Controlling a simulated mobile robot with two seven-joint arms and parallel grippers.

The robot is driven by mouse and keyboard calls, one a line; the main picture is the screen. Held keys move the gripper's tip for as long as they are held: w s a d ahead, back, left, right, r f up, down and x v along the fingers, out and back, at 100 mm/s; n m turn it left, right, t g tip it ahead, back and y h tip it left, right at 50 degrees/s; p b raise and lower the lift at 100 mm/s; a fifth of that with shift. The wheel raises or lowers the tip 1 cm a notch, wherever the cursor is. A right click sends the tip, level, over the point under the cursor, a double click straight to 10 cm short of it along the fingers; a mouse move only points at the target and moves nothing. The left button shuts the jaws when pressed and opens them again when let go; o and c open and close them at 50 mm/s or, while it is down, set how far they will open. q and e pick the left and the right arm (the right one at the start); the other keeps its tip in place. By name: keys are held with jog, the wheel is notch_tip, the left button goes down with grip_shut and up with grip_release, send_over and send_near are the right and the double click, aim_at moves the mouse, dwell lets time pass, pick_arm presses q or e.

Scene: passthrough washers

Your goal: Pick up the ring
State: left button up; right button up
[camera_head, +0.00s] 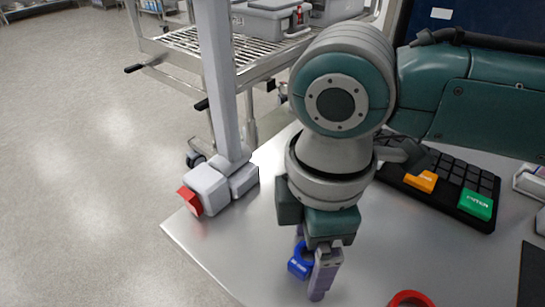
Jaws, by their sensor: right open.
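A blue ring-shaped piece (299,264) with small white lettering is on the metal table near its front-left edge. My right gripper (312,268) points down over it, with its pale purple fingers open around or beside the blue piece. The nearer finger and the gripper body hide part of it, and I cannot tell whether the fingers touch it. A red ring (410,299) is partly visible at the bottom edge, to the right of the gripper. My left gripper is not in view.
A grey post with a blocky base (207,188) and red end stands at the table's left corner. A black keypad (443,180) with orange and green keys lies right of my arm. A wire-shelf cart (235,50) stands behind. Bare table (375,255) lies between gripper and keypad.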

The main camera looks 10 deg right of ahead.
jog(key=shift+c, duration=0.3)
grip_shut()
dwell(0.4)
